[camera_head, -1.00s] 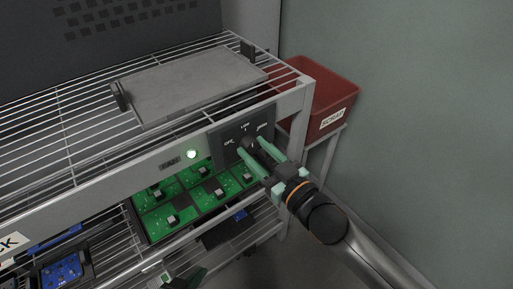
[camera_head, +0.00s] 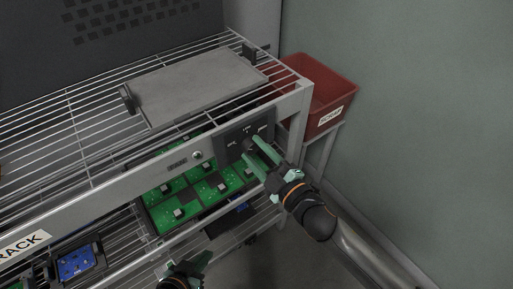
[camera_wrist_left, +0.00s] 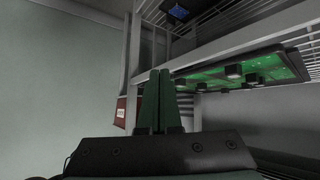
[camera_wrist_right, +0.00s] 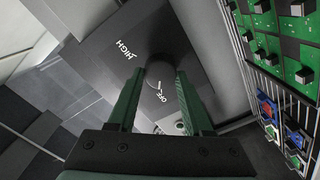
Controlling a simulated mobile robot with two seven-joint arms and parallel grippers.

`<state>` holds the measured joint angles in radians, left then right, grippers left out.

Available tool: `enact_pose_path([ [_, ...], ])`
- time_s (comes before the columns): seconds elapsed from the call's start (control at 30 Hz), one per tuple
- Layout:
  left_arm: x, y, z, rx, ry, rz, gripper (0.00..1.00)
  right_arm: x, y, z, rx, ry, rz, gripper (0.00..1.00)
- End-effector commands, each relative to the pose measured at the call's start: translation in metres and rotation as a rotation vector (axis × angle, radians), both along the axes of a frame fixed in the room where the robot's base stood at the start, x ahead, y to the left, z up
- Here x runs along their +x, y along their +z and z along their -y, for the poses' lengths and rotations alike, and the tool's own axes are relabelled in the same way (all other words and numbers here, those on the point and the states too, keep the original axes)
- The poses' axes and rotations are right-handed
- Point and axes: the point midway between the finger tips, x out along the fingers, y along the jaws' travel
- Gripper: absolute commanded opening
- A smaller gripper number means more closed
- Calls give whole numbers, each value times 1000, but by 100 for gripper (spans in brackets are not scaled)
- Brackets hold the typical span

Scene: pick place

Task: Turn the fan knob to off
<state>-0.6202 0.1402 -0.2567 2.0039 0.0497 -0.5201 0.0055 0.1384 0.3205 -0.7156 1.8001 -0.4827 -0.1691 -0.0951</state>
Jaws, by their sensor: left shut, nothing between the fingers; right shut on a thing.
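The dark fan knob (camera_wrist_right: 162,72) sits on a dark panel (camera_head: 231,138) at the right end of the rack's front, with OFF, LOW and HIGH labels. My right gripper (camera_head: 251,149) is shut on the knob, a finger on each side, also seen in the right wrist view (camera_wrist_right: 159,76). A white mark shows near the OFF label in that view; the knob's exact pointing is hard to tell. The small indicator light (camera_head: 197,155) left of the panel looks unlit. My left gripper (camera_head: 203,260) is low at the front; its fingers are together and empty in the left wrist view (camera_wrist_left: 159,72).
A grey plate (camera_head: 195,85) lies on the wire shelf. Green circuit boards (camera_head: 200,190) sit on the level below, and a blue board (camera_head: 76,263) is lower left. A red scrap bin (camera_head: 322,100) stands right of the rack. The wall is to the right.

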Motion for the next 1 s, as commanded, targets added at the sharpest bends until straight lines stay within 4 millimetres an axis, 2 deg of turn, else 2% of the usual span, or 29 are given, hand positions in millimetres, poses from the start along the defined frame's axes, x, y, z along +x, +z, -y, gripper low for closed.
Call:
enact_pose_path([
  [0.3,-4,-2,-6,10,9,-11,0,-1,0,-1,-104,1,76,0],
  [0.5,-11,-6,-6,11,10,-26,0,-1,0,-1,-125,2,92,0],
  [0.87,-10,-4,-7,11,10,-23,0,0,-1,-1,-128,2,94,0],
  [0.9,-9,-4,-7,11,11,-21,0,0,-1,-1,-128,2,94,54],
  [1.0,-8,-3,-7,10,11,-17,0,0,-1,-1,-127,1,93,65],
])
